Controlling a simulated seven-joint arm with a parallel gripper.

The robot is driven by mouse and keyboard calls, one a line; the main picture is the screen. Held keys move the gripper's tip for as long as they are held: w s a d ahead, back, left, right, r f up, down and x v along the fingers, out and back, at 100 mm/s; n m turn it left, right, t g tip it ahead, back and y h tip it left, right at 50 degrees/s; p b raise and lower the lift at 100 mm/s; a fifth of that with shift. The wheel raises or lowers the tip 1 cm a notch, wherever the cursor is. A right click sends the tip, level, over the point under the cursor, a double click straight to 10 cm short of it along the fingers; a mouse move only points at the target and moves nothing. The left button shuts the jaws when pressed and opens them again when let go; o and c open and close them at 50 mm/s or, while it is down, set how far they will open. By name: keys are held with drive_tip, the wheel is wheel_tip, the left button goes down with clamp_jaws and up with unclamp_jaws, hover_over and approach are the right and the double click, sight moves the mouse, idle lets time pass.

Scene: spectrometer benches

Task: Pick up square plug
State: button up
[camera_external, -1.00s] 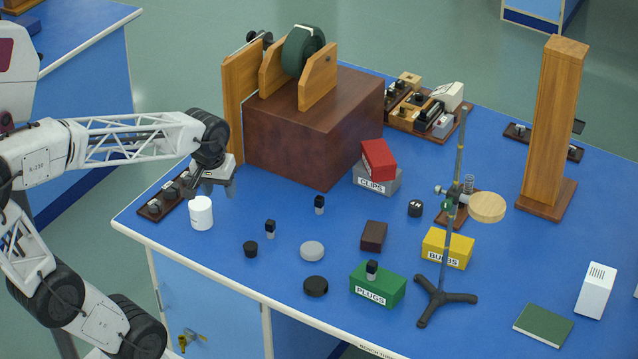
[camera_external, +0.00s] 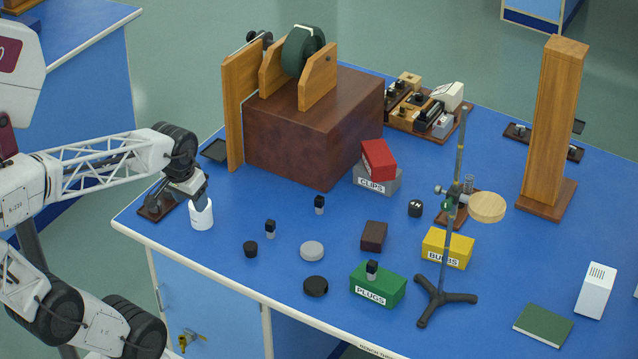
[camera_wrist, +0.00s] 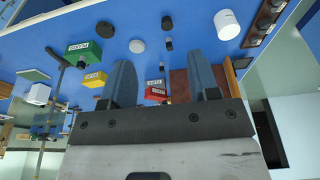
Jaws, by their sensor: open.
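Several small two-tone plugs with black square-looking tops and grey lower parts show in the external view: a front-left plug (camera_external: 270,229), a plug behind it (camera_external: 319,205), and a plug on top of the green PLUGS box (camera_external: 372,271). I cannot tell which of them the task calls the square plug. My gripper (camera_external: 202,196) is open and empty, seen at the white cylinder (camera_external: 201,216), left of the plugs. I cannot tell whether it touches the cylinder. In the wrist view both fingers of my gripper (camera_wrist: 164,76) are spread, with a plug (camera_wrist: 168,43) beyond them.
The green PLUGS box (camera_external: 365,291), grey disc (camera_external: 312,251), black disc (camera_external: 315,286) and short black cylinder (camera_external: 250,249) stand around the plugs. A large brown block (camera_external: 300,130) stands behind. A metal stand (camera_external: 446,295) rises on the right.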

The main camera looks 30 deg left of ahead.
drive_tip(key=m+g, duration=0.3)
drive_tip(key=m, duration=1.3)
hover_over(271, 222)
drive_tip(key=f, duration=2.2)
drive_tip(key=shift+s+f, duration=0.2)
drive_tip(key=shift+s, duration=0.05)
drive_tip(key=shift+w+f, duration=0.2)
drive_tip(key=shift+f, duration=0.15)
drive_tip(key=shift+f, duration=1.3)
